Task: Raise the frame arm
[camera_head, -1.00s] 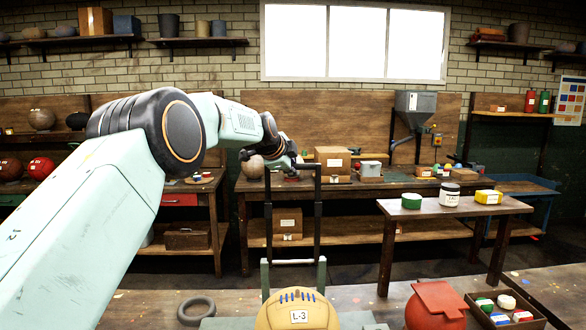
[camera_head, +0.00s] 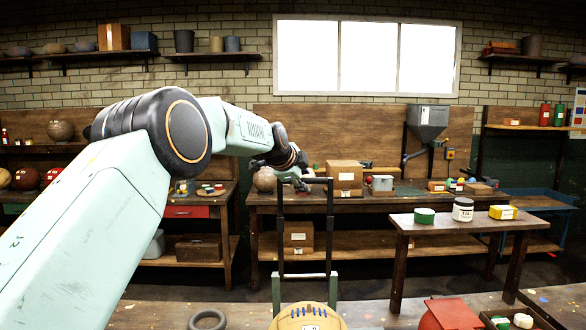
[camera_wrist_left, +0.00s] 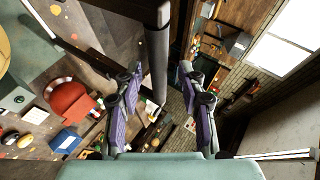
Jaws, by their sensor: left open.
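The frame arm (camera_head: 330,225) is a black U-shaped frame standing upright, with a bar across its top and its feet at two pale green posts. A tan ball (camera_head: 308,317) with blue lacing sits at its foot, cut off by the bottom edge. My left gripper (camera_head: 303,179) is at the top bar in the head view. In the left wrist view its purple-padded fingers (camera_wrist_left: 157,98) are spread apart. A grey bar (camera_wrist_left: 157,55) runs between them; I cannot tell whether they touch it. My right gripper is not in view.
A black ring (camera_head: 207,319) lies on the front bench, left of the ball. A red object (camera_head: 452,313) and a box of small tubs (camera_head: 520,321) lie to the right. A side table (camera_head: 475,223) with tubs stands behind, with workbenches along the wall.

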